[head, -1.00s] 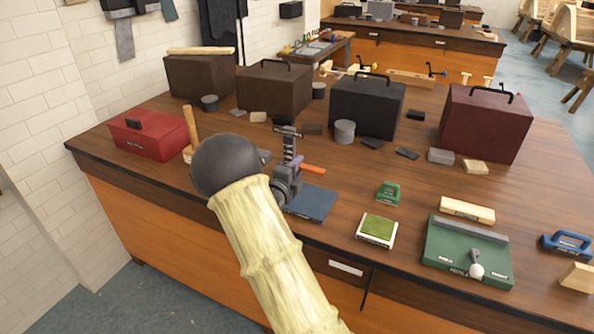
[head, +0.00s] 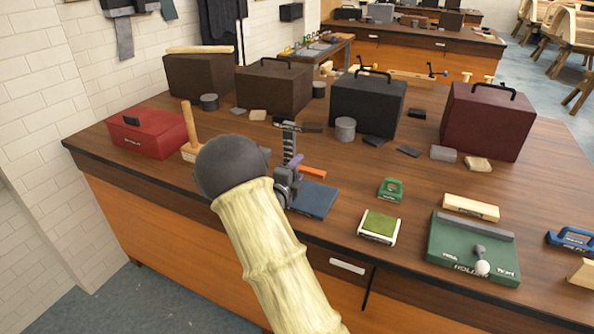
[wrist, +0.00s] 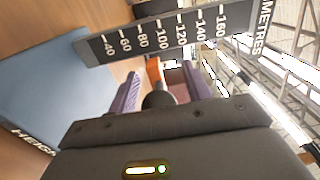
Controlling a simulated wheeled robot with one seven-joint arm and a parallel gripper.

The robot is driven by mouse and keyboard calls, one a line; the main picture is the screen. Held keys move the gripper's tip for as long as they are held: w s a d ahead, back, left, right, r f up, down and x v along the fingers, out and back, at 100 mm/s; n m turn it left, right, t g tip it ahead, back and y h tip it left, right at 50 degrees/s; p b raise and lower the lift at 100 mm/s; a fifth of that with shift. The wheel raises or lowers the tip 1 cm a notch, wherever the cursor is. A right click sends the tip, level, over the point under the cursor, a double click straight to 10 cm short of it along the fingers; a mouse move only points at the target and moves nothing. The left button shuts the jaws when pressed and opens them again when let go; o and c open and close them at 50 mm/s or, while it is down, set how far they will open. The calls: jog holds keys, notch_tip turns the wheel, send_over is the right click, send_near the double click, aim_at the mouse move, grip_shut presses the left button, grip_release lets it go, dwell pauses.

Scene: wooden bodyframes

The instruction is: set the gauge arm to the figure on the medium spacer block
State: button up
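The gauge stands on a blue base (head: 316,201) with an upright dark scale (head: 290,146). In the wrist view the scale (wrist: 165,38) reads from 40 to 160. The gauge's orange arm (head: 313,172) sticks out to the right; in the wrist view its orange part (wrist: 153,70) shows beneath about 80 to 100, exact setting unclear. My gripper (head: 294,172) is at the gauge. In the wrist view my gripper (wrist: 163,95) has its purple fingers apart, with a dark round knob (wrist: 159,101) between them and gaps visible. I cannot tell which block is the medium spacer; no figure is readable.
Dark blocks (head: 408,151), a grey block (head: 443,154) and a tan block (head: 477,164) lie before the dark cases (head: 367,105). A green holder (head: 470,263), a green-topped pad (head: 379,227) and a mallet (head: 190,135) stand nearby. Bench between is partly clear.

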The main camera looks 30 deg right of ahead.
jog(key=b+v, duration=0.2)
jog(key=v, duration=1.5)
jog(key=shift+s+a+b, duration=0.2)
jog(key=shift+s+b, duration=0.05)
jog(key=shift+b, duration=0.1)
jog(key=n+p, duration=0.2)
jog(key=n, duration=0.6)
jog(key=a+n+p, duration=0.1)
jog(key=n+p, duration=0.1)
jog(key=n, duration=0.6)
jog(key=s+n+p, duration=0.1)
jog(key=n+p, duration=0.1)
jog(key=n, duration=0.6)
jog(key=shift+a, duration=0.2)
jog(key=shift+w, duration=0.1)
